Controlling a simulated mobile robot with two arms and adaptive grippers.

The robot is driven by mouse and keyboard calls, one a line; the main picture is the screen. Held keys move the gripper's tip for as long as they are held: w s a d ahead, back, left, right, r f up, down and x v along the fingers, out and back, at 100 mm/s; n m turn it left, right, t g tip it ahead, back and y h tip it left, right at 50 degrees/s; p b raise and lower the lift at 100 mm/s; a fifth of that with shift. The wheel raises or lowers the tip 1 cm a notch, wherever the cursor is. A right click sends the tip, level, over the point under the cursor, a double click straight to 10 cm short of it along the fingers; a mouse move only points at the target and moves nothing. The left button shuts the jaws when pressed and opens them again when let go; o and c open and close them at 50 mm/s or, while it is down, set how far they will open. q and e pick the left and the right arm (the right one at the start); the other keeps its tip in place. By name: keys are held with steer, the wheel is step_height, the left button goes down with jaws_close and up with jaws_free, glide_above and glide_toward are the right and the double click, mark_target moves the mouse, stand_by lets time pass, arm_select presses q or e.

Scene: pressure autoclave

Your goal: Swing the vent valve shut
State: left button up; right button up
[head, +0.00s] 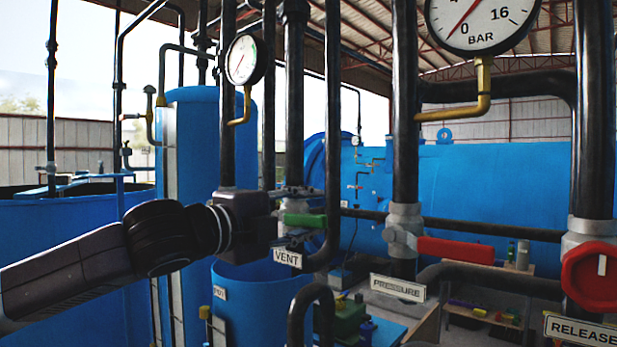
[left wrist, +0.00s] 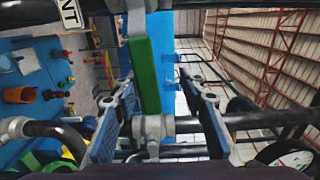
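The vent valve has a green lever handle (head: 305,220) on a dark pipe, just above the white VENT label (head: 288,257). The handle lies roughly level in the head view. My left gripper (head: 298,212) is at the valve, its fingers reaching right above and below the handle. In the left wrist view the green handle (left wrist: 146,75) stands between the two fingers of my open left gripper (left wrist: 158,88). A gap shows on the right finger's side; the left finger is close to the handle, and I cannot tell whether it touches. My right gripper is not in view.
A red pressure lever (head: 455,250) with its PRESSURE label (head: 398,288) is to the right. A red release knob (head: 592,277) is at the far right. Vertical black pipes (head: 333,130) stand close around my left gripper. A blue bucket (head: 255,310) is below.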

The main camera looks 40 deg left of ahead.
arm_select(q)
step_height(320, 180, up, 8)
steer(key=shift+d+f, duration=0.1)
steer(key=shift+f, duration=0.1)
stand_by(0.3)
steer(key=shift+s, duration=0.15)
steer(key=s+b, duration=0.1)
steer(key=s, duration=0.7)
steer(key=shift+s+a, duration=0.4)
steer(key=shift+f, duration=0.1)
stand_by(0.5)
